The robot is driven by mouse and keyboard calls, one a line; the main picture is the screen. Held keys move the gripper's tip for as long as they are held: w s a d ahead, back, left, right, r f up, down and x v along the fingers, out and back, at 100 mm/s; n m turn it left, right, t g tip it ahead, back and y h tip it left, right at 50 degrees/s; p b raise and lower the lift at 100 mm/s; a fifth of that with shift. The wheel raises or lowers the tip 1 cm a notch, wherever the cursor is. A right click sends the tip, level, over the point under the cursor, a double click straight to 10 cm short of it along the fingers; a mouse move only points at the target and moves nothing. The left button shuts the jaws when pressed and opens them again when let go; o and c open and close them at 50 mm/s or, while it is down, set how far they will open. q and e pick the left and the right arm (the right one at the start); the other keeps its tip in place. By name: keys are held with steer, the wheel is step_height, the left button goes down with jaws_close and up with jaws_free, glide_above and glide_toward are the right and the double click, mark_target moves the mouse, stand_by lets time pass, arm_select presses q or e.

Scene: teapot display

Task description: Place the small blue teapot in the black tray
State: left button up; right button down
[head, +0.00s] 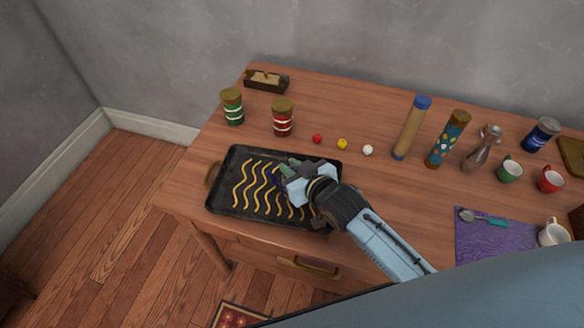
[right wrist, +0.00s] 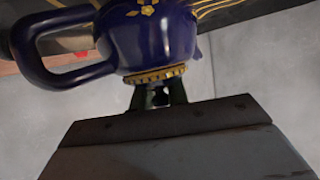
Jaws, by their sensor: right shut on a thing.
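The black tray (head: 222,200) with yellow wavy lines lies at the left of the table in the head view. The small blue teapot (right wrist: 150,40) is dark blue with gold decoration and shows close up in the right wrist view, its loop handle to the left. In the head view only a dark blue bit of it (head: 272,179) shows, over the tray. My right gripper (head: 284,172) is shut on the teapot near its gold-patterned rim; the fingertips are partly hidden. I cannot tell whether the teapot touches the tray. My left gripper is out of view.
Green (head: 232,106) and red (head: 282,117) canisters stand behind the tray, with red, yellow and white balls (head: 367,150) to their right. Two tall cylinders (head: 411,128), a metal vase (head: 483,148) and cups stand farther right. A purple mat (head: 490,243) holds a spoon.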

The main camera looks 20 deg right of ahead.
steer(key=c, duration=1.8)
jaws_free()
steer(key=shift+f, duration=0.1)
steer(key=o, duration=0.4)
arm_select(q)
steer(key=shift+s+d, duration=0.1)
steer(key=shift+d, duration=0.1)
arm_select(e)
steer(key=shift+o, duration=0.2)
